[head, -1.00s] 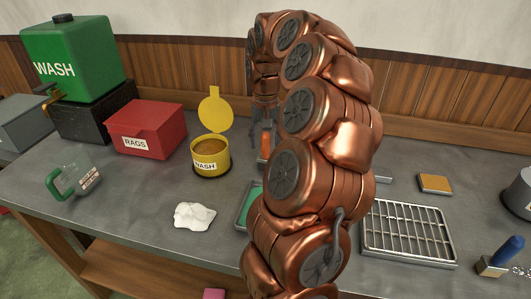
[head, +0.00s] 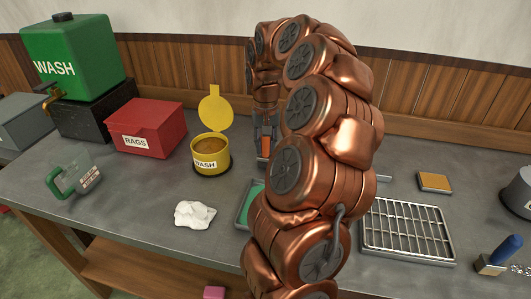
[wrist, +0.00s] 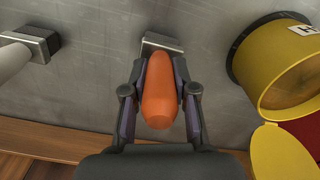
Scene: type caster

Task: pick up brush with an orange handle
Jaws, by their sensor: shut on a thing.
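The brush has an orange handle (wrist: 160,95) that shows large in the wrist view, with a metal ferrule (wrist: 160,43) at its far end. My gripper (wrist: 161,90) is shut on the orange handle, with one finger on each side of it. In the head view a small part of the orange handle (head: 266,146) shows between my fingers, left of my arm. My arm hides most of the brush there. I cannot tell whether the brush touches the bench.
A red rags box (head: 146,130) and a white rag (head: 195,214) are further left. A wire rack (head: 408,232) lies to the right. Another pale-handled tool (wrist: 30,48) shows in the wrist view.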

